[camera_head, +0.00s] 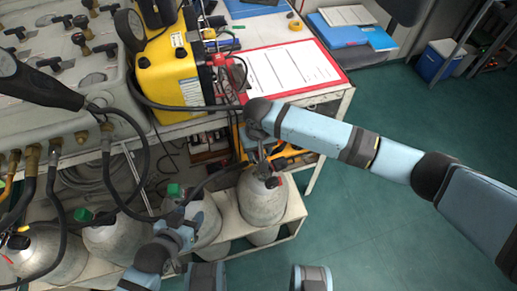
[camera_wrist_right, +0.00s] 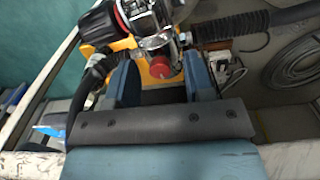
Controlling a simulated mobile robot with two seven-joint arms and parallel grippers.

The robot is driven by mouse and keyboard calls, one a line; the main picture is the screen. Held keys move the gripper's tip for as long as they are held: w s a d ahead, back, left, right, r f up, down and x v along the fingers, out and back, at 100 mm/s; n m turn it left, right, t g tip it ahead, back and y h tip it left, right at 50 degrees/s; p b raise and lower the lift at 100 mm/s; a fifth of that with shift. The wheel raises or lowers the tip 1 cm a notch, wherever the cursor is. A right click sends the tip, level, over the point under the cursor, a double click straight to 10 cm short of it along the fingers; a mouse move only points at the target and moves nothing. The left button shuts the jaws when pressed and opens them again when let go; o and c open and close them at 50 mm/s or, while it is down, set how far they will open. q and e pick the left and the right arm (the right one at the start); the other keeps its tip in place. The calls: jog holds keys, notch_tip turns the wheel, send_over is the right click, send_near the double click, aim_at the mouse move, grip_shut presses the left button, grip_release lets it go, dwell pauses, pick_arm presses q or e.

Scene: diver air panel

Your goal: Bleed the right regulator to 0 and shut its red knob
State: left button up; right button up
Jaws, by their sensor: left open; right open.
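The right regulator is a chrome body (camera_wrist_right: 152,22) at the top of the right wrist view, with a round red knob (camera_wrist_right: 165,68) below it. My right gripper (camera_wrist_right: 159,75) is open, with one finger on each side of the red knob; I cannot tell whether they touch it. In the head view my right gripper (camera_head: 260,146) is above the grey cylinder (camera_head: 262,203) at the right end of the row, and its wrist hides most of the regulator. My left gripper (camera_head: 183,226) is open, low over the cylinders left of that one. The regulator's gauge reading is not visible.
Several cylinders stand in a low rack (camera_head: 293,212). Black hoses (camera_head: 107,165) run from the panel (camera_head: 60,75) to them. A yellow case (camera_head: 165,75) and a red-edged sheet (camera_head: 290,72) are on the bench above.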

grip_shut()
dwell(0.3)
